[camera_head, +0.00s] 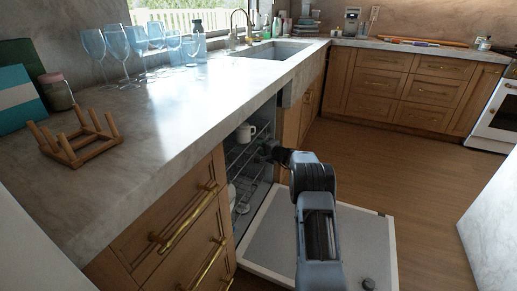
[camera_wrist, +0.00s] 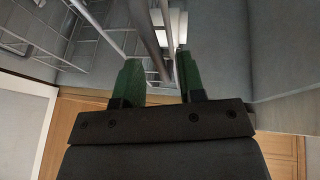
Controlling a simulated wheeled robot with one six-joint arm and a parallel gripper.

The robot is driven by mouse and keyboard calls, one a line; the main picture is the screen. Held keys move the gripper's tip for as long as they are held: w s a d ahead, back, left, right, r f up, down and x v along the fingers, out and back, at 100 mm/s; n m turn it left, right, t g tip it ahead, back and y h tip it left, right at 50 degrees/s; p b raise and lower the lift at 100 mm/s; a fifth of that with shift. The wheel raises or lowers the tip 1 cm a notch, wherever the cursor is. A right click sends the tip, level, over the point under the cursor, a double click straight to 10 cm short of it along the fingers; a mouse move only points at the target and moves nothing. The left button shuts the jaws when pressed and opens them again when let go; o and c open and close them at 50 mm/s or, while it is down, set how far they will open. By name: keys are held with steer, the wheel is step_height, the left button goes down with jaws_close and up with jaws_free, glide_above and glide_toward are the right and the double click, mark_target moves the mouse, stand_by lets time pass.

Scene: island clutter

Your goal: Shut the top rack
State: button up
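The dishwasher stands open under the counter, its door (camera_head: 352,232) folded down flat. Its top rack (camera_head: 236,153) is a grey wire frame at the opening. A white mug (camera_head: 246,132) is on this rack. My gripper (camera_head: 266,149) is at the rack's front right side, partly hidden by my arm. In the wrist view, the green fingertips of my gripper (camera_wrist: 160,74) are apart, with thin metal bars visible between and beyond them. I cannot tell whether they touch the bars. Rack wires (camera_wrist: 88,42) fill the upper left there.
White dishes (camera_head: 232,194) show lower inside the dishwasher. A dark round object (camera_head: 368,284) is on the lowered door. Drawers (camera_head: 180,235) flank the opening on the left. Glasses (camera_head: 118,48) and a wooden rack (camera_head: 80,140) stand on the counter. The floor (camera_head: 400,170) at right is clear.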

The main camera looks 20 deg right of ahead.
steer(key=shift+x, duration=1.1)
jaws_close()
